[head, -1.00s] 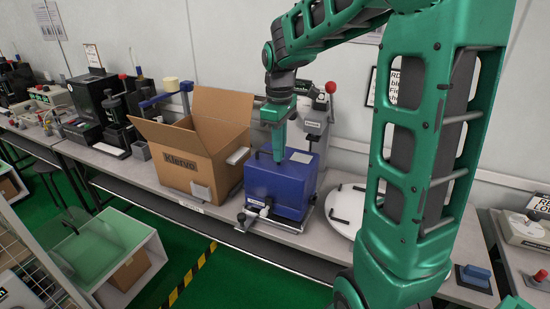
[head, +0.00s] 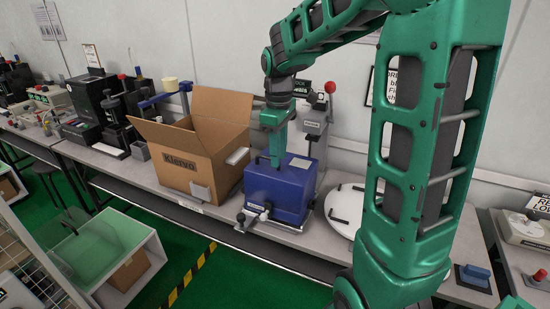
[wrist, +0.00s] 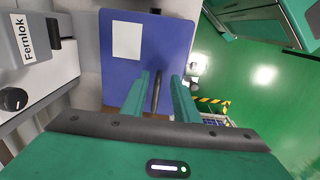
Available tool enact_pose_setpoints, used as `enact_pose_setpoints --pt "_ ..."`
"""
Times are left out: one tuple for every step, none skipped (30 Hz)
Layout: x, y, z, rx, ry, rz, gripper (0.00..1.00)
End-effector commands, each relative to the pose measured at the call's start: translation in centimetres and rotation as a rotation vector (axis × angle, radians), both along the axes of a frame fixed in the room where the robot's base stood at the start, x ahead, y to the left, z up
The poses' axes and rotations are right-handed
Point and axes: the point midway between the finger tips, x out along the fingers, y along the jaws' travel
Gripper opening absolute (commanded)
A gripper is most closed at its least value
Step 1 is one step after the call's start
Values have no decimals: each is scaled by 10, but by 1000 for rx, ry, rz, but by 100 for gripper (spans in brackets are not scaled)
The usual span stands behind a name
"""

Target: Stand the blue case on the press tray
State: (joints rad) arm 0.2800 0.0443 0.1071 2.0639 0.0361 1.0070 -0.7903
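The blue case (head: 275,195) is upright at the press, over its tray at the bench's front edge. The case hides most of the tray, so full contact below cannot be seen. My gripper (head: 276,163) is just above the case, pointing down at its top. In the wrist view, the case (wrist: 175,45) has a white label and a dark handle (wrist: 155,92). The fingers (wrist: 160,88) straddle this handle, with gaps beside it, so the gripper looks open. The grey press (head: 315,130) with a red-knobbed lever stands behind the case.
An open cardboard box (head: 190,155) stands close to the left of the case. A white round device (head: 345,205) lies to the right, partly behind my arm. Black testers (head: 95,100) stand farther left. The green floor (head: 215,265) in front is open.

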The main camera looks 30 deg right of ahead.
Motion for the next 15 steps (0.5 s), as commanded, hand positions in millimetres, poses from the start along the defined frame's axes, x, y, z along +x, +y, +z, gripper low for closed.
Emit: enact_pose_setpoints --pt "0 0 9 -1 -3 1 27" --pt "1 0 14 -1 -4 1 27" --pt "1 1 22 -1 -4 1 27" --pt "1 1 28 -1 -6 1 27" --pt "1 1 34 -1 -6 1 27" --pt "1 1 42 -1 -6 1 27" --pt "1 1 48 -1 -4 1 27" --pt "1 1 55 -1 -6 1 27" --pt "0 1 62 -1 -4 1 27" --pt "0 1 68 -1 -4 1 27" --pt "0 1 73 -1 -4 0 27" --pt "0 1 80 -1 -4 0 27" --pt "0 1 84 -1 -4 0 27" --pt "0 1 88 -1 -4 0 27" --pt "0 2 93 -1 -2 0 27"
